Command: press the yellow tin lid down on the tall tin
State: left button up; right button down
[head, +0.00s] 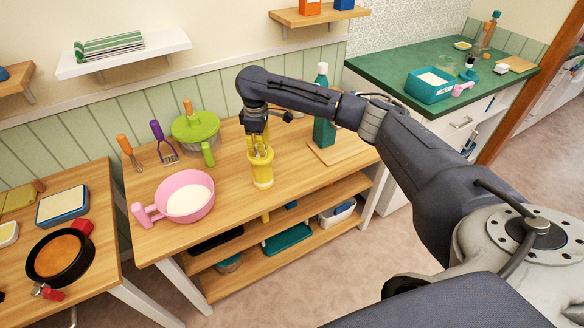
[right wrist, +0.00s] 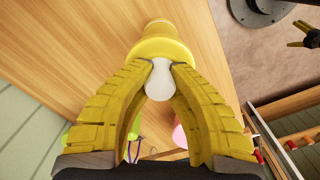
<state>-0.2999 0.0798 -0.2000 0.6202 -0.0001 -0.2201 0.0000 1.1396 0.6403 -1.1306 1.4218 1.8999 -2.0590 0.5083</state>
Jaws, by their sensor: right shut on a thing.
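The tall yellow tin (head: 263,178) stands upright on the wooden worktable in the head view. My right gripper (head: 260,153) points down over its top. In the right wrist view my right gripper (right wrist: 160,66) is shut on the pale knob (right wrist: 159,82) of the yellow tin lid (right wrist: 160,49). The lid is lined up over the tin (right wrist: 158,27), at its top; I cannot tell how far down it sits. My left gripper (right wrist: 300,35) shows small at the right edge of the right wrist view, its fingers apart and empty. It is not in the head view.
A green bottle (head: 323,120) and a wooden board (head: 327,153) are to the right. The tabletop just in front of the tin is clear.

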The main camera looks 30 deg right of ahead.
jog(key=shift+f, duration=0.35)
jog(key=c, duration=1.3)
grip_release()
jog(key=shift+c, duration=0.2)
jog(key=shift+c, duration=1.1)
jog(key=shift+r, duration=3.55)
